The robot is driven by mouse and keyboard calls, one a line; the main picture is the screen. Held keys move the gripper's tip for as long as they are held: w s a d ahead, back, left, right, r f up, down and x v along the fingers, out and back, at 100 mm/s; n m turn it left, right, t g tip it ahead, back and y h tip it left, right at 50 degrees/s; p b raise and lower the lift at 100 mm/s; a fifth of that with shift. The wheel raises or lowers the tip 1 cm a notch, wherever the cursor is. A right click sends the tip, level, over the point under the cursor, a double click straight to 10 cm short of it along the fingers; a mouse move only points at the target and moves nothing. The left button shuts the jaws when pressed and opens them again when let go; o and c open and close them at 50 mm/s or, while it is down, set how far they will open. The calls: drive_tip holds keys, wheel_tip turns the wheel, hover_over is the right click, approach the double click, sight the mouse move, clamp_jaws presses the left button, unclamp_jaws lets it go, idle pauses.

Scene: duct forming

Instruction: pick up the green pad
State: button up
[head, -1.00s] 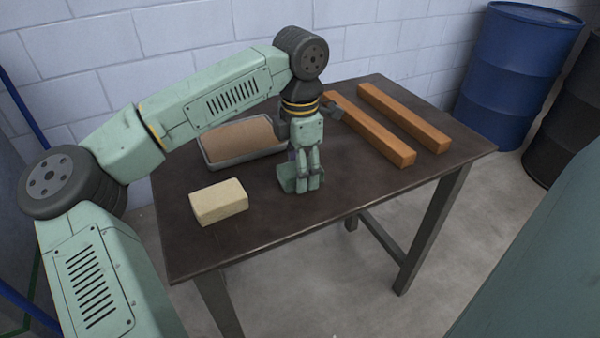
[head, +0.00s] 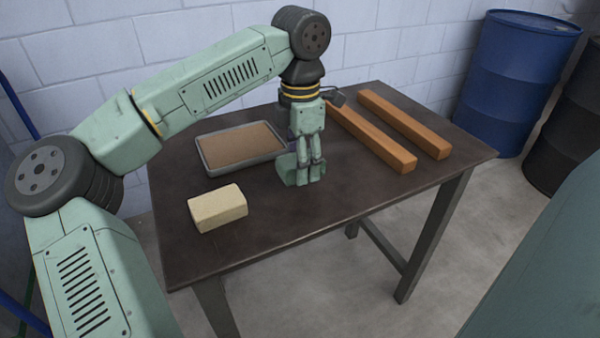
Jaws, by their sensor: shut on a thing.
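The fingers hide the pad's right part. The pad appears slightly raised, but I cannot clearly see a gap under it.
A cream block (head: 218,209) lies at the front left of the table (head: 330,213). A grey tray (head: 213,169) with a brown surface inside stands behind it. Two orange-brown bars (head: 375,138) (head: 405,123) lie at the right. The front right is clear. A blue drum (head: 518,85) stands beyond.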

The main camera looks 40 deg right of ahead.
drive_tip(key=s+a+r+b, duration=0.1)
drive_tip(key=s+a+b, duration=0.1)
drive_tip(key=s, duration=1.3)
drive_tip(key=shift+s+a+b, duration=0.3)
drive_tip(key=shift+a+b, duration=0.1)
drive_tip(key=shift+a, duration=0.15)
drive_tip(key=shift+r, duration=0.1)
drive_tip(key=o, duration=0.6)
drive_tip(key=shift+c, duration=0.2)
drive_tip(key=c, duration=0.4)
